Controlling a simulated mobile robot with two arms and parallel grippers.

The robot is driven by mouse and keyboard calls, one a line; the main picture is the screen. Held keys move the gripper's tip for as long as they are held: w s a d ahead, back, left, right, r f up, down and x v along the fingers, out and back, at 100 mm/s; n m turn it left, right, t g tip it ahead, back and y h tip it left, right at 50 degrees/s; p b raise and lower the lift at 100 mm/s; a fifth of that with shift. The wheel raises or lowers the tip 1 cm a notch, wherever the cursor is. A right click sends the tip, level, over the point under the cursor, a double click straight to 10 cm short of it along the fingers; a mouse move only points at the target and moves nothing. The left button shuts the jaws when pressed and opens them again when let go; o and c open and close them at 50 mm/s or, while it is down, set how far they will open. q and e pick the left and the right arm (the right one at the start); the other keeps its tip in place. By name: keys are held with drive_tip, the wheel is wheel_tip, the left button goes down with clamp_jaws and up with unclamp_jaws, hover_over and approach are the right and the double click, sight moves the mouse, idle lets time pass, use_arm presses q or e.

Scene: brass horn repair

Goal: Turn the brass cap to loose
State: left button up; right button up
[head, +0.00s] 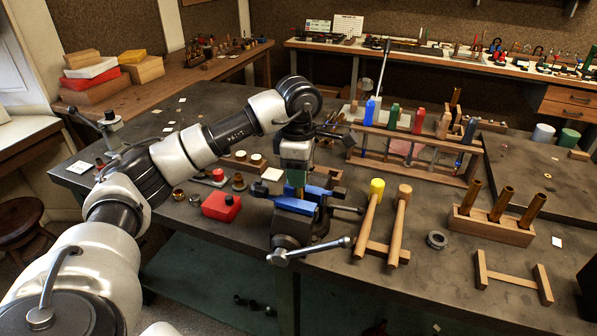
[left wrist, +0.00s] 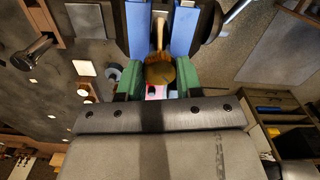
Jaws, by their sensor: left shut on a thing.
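The brass cap (left wrist: 160,74) shows in the left wrist view as a round brass piece between the two green fingers of my left gripper (left wrist: 158,84). In the head view my left gripper (head: 297,180) points straight down over the vise (head: 296,228), between its blue jaws (head: 300,203). The blue jaws (left wrist: 137,28) also show in the left wrist view, on both sides of a thin tan part that runs up to the cap. My left gripper is shut on the brass cap. In the head view the gripper mostly hides the cap. My right gripper is not in view.
A red box (head: 221,206) stands left of the vise. Two mallets (head: 398,225) lean on a wooden stand to its right. A wooden rack (head: 418,150) holds tools behind, and a block with brass tubes (head: 491,226) stands at right. The vise handle (head: 315,250) sticks out in front.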

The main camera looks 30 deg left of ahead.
use_arm(q)
drive_tip(key=shift+r, duration=0.1)
idle(0.3)
drive_tip(key=o, duration=0.9)
drive_tip(key=shift+o, duration=0.2)
drive_tip(key=shift+r, duration=0.5)
wheel_tip(320, 180, up, 10)
drive_tip(key=shift+f, duration=0.15)
